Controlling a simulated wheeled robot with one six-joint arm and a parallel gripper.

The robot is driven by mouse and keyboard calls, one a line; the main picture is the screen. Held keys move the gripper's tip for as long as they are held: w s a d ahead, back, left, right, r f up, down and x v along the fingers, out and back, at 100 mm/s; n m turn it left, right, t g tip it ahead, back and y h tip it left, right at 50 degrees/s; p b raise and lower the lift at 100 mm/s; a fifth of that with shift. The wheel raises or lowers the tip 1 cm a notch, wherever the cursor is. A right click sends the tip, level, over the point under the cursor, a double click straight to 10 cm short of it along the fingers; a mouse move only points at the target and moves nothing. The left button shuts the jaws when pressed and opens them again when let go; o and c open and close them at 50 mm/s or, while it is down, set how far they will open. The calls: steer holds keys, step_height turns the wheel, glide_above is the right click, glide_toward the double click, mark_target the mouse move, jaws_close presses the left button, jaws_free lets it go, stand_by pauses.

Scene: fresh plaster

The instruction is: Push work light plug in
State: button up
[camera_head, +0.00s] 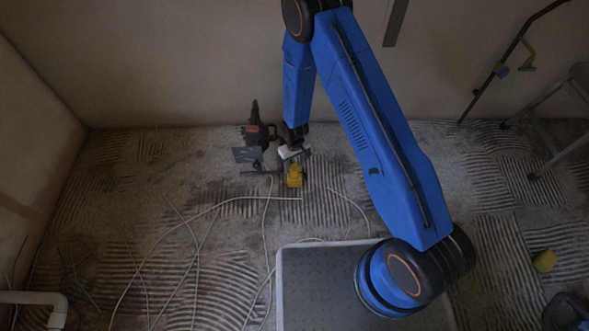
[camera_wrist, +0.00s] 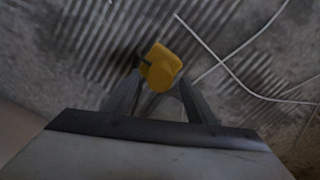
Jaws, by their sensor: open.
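A small yellow block-like thing (camera_head: 294,176), perhaps the plug or its socket, is low near the floor below my gripper (camera_head: 293,163). In the wrist view the yellow thing (camera_wrist: 160,67) shows a rounded front and a dark slot or gap on its left. My gripper's two grey fingers (camera_wrist: 160,88) are open and reach toward it, one to each side of its lower part. I cannot tell whether they touch it. No separate plug or work light can be made out.
A dark power tool (camera_head: 257,134) stands close left of my gripper. Pale cables (camera_head: 215,204) trail over the ridged floor.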

step_height(320, 180, up, 13)
steer(key=shift+r, duration=0.15)
stand_by(0.4)
stand_by(0.4)
step_height(320, 180, up, 17)
steer(key=m+t, duration=0.1)
glide_above(295, 167)
steer(key=d, duration=0.6)
steer(key=s+d+r+m+t, duration=0.1)
steer(key=s+d+r, duration=0.25)
steer(key=r, duration=0.45)
steer(key=s+d+r, duration=0.2)
steer(key=d+r, duration=0.2)
steer(key=r, duration=0.3)
steer(key=s+d+r+m+t, duration=0.1)
steer(key=s+d+r, duration=0.3)
steer(key=s, duration=0.4)
steer(key=s+d+r+m+t, duration=0.1)
steer(key=s+d+r, duration=0.3)
steer(key=s, duration=0.5)
steer(key=s+d+r+m, duration=0.1)
steer(key=s+d+r, duration=0.3)
steer(key=s+r, duration=0.3)
steer(key=shift+s+d+r+t, duration=0.15)
steer(key=shift+s+r+t, duration=0.2)
steer(key=shift+s, duration=0.75)
steer(key=shift+w, duration=0.1)
steer(key=shift+c, duration=0.4)
